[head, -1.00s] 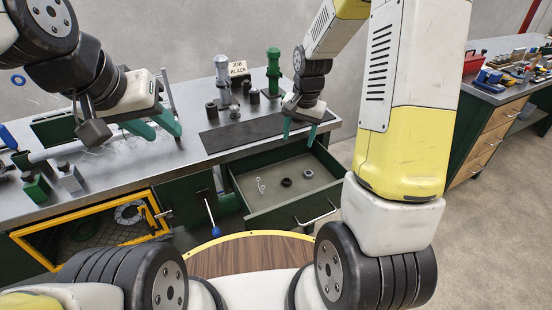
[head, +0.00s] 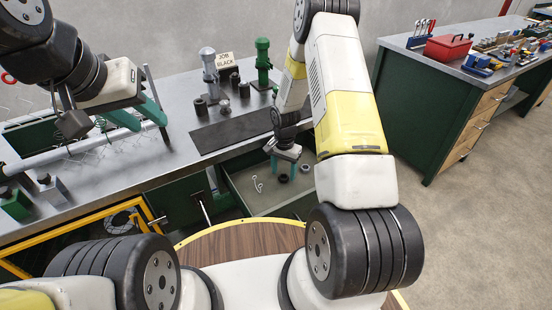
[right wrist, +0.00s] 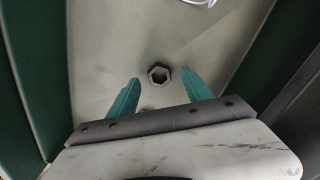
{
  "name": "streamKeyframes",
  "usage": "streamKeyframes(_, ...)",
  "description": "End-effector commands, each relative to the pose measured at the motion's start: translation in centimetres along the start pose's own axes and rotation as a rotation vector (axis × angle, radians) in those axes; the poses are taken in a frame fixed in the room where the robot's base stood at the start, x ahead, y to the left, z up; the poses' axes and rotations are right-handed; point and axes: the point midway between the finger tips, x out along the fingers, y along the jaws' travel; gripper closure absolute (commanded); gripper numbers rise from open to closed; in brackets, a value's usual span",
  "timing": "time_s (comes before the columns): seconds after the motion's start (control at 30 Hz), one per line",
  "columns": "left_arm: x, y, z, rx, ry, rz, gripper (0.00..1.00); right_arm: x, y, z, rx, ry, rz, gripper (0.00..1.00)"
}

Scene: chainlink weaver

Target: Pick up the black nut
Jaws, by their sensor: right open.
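The black nut (head: 283,178) lies flat on the floor of the open drawer (head: 242,190). It also shows in the right wrist view (right wrist: 159,73) as a dark hexagonal nut with a round hole. My right gripper (head: 282,172) is open and empty, pointing down into the drawer above the nut. In the right wrist view the nut lies ahead of and between its green fingertips, with no contact visible. A second, greyer nut (head: 305,168) lies to its right. My left gripper (head: 150,120) is open over the bench at the left, with nothing seen between its fingers.
White wire hooks (head: 258,184) lie in the drawer left of the nuts. Drawer walls surround my right gripper. A dark mat (head: 232,130), dark cylinders (head: 200,106) and a "JOB BLACK" sign (head: 225,60) are on the bench. A yellow-framed bin (head: 90,220) is at the left.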

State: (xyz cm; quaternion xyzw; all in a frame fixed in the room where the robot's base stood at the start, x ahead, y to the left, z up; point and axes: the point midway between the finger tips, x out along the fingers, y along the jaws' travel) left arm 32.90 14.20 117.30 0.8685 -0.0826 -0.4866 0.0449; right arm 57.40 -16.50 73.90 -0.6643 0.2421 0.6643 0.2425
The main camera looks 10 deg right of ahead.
Motion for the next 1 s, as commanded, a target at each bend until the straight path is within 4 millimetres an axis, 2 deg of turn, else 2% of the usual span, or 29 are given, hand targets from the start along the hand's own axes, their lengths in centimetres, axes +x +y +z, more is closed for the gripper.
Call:
streamKeyframes(0.03,0.0,0.0,0.0,0.000,0.000,0.000,0.64,0.8,0.1,0.1,0.000,-0.002,0.002,0.42)
streamKeyframes(0.13,0.0,0.0,0.0,0.000,0.000,0.000,0.64,1.6,0.1,0.0,-0.001,-0.001,0.001,0.42)
streamKeyframes(0.37,0.0,0.0,0.0,0.000,0.000,0.000,0.64,1.9,0.1,0.0,0.000,0.000,0.000,0.42)
streamKeyframes(0.4,0.0,0.0,0.0,0.000,0.000,0.000,0.64,1.9,0.1,0.0,0.000,0.000,0.000,0.44)
streamKeyframes(0.7,0.0,0.0,0.0,0.000,0.000,0.000,0.64,1.8,0.1,0.0,0.000,0.000,0.000,1.00)
streamKeyframes(1.0,0.0,0.0,0.0,0.000,0.000,0.000,0.64,1.5,0.0,0.0,-0.001,0.001,0.000,1.00)
